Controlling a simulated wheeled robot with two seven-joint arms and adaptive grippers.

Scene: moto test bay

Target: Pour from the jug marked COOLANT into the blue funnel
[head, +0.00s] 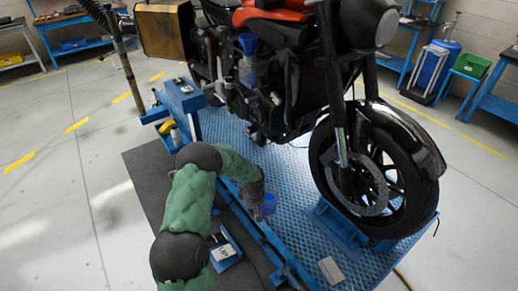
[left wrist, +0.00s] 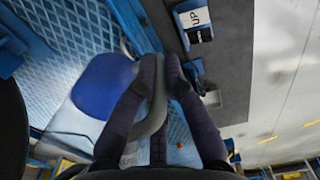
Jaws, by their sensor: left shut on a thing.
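The blue funnel (head: 248,43) stands upright on the motorcycle's near side in the head view, with a bluish see-through part below it. My left gripper (head: 262,198) is low over the blue lift platform, well below the funnel. In the left wrist view its dark fingers (left wrist: 162,75) are shut on the grey looped handle of a pale jug with a round blue top (left wrist: 105,85). In the head view only a small blue part of the jug (head: 269,206) shows beside the gripper. No COOLANT marking is readable. My right gripper is not in view.
The motorcycle's front wheel (head: 375,170) stands right of the gripper on the platform (head: 225,127). A blue pedal box marked UP (head: 224,251) is on the dark mat. A white card (head: 330,270) lies on the platform's near end. Open floor lies left.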

